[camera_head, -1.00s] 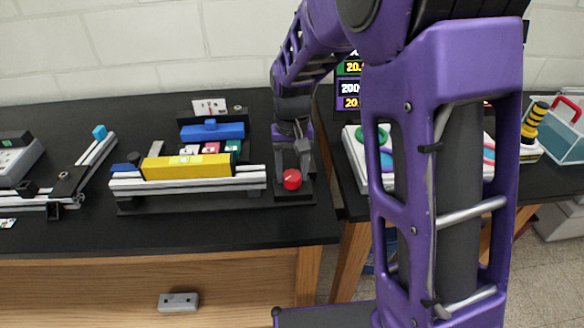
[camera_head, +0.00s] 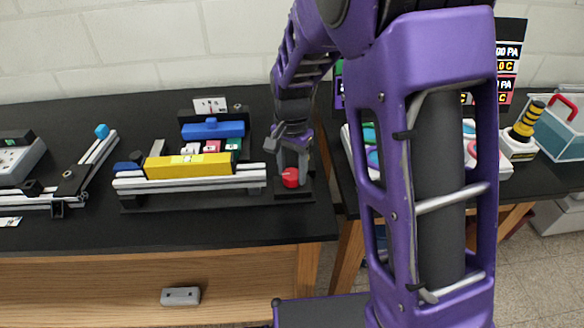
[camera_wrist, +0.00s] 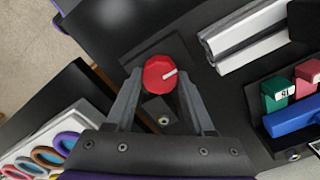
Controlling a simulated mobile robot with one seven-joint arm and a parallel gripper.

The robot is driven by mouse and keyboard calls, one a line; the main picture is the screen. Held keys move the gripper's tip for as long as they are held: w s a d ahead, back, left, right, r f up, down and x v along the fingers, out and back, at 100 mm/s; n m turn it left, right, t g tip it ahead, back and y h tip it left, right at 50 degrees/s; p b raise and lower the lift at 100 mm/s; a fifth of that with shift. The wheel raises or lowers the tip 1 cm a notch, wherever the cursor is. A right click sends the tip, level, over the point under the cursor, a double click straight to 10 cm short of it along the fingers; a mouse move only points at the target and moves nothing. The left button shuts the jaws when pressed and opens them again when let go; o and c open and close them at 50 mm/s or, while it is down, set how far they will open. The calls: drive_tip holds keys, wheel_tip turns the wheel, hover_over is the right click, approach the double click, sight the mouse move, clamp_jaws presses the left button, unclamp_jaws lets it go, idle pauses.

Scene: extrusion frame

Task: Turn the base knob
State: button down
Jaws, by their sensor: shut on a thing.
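The base knob (camera_head: 290,178) is red and faceted, with a white pointer line. It sits on a small black base at the right end of the extrusion frame (camera_head: 215,180). In the wrist view the knob (camera_wrist: 160,74) lies between the two grey fingers of my gripper (camera_wrist: 159,85), and its white line points to the upper right. My gripper (camera_head: 292,160) reaches down from above and is shut on the knob, with a finger on either side of it. The exact finger contact is partly hidden in the head view.
A yellow block (camera_head: 188,166) and a blue block (camera_head: 213,129) lie on or behind the frame, left of the knob. A light tray of coloured rings (camera_wrist: 45,150) stands on the neighbouring table. The black tabletop (camera_head: 200,225) in front of the frame is clear.

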sight(292, 173)
idle(0.5)
drive_tip(key=shift+c, duration=1.3)
unclamp_jaws()
drive_tip(key=shift+r, duration=0.1)
wheel_tip(292, 173, up, 17)
drive_tip(key=shift+r, duration=0.15)
